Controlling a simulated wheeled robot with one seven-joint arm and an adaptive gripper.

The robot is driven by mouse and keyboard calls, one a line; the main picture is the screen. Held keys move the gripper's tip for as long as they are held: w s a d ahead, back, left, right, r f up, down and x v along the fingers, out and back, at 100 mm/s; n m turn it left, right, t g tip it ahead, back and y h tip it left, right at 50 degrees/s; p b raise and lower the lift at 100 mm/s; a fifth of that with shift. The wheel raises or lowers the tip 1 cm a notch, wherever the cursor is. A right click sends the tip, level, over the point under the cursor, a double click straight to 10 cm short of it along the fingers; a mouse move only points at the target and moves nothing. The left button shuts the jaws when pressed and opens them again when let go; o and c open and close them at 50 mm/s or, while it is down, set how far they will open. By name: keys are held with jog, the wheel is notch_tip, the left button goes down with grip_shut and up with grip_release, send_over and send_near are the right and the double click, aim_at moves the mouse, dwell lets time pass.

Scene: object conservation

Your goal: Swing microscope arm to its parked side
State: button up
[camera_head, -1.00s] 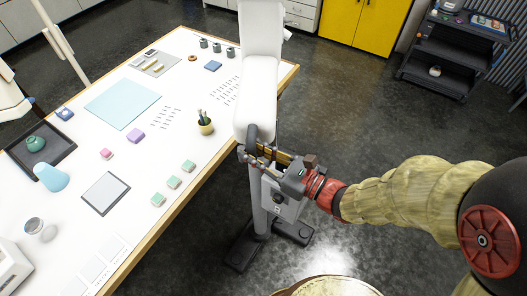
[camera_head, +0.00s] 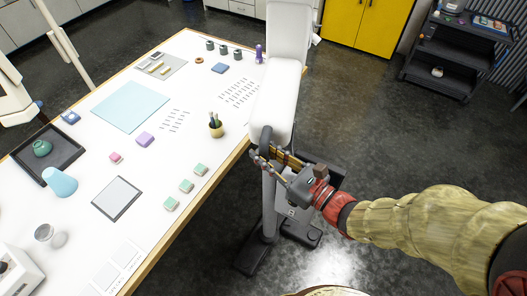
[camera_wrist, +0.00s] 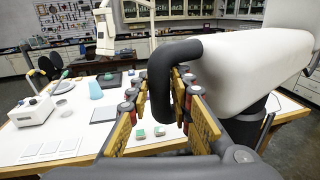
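The microscope arm (camera_head: 274,95) is a thick white jointed arm on a grey floor stand (camera_head: 268,205), beside the table's right edge. In the wrist view the white arm (camera_wrist: 245,75) reaches off to the right. A dark grey curved handle (camera_head: 265,137) hangs from its near end. My gripper (camera_head: 268,158) is at this handle. In the wrist view the handle (camera_wrist: 160,85) runs down between the yellow-padded fingers of my gripper (camera_wrist: 166,85), which close in on it from both sides. The exact contact at the fingertips is partly hidden.
The white table (camera_head: 140,170) on the left holds a pencil pot (camera_head: 216,126), green blocks (camera_head: 186,186), a blue mat (camera_head: 130,107) and a dark tray (camera_head: 68,163). A purple object (camera_head: 259,54) stands near the white arm. Open floor (camera_head: 380,130) lies right, before a dark cart (camera_head: 455,60).

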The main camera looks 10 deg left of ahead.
jog(key=o, duration=0.3)
jog(key=shift+w+r, duration=0.2)
jog(key=shift+r, duration=0.45)
jog(key=shift+s+d+f, duration=0.15)
jog(key=shift+s+d, duration=0.05)
jog(key=shift+d, duration=0.3)
jog(key=v, duration=0.7)
jog(key=f+v, duration=0.1)
jog(key=v, duration=0.3)
jog(key=shift+s+a, duration=0.1)
jog(key=shift+s, duration=0.2)
jog(key=shift+w, duration=0.1)
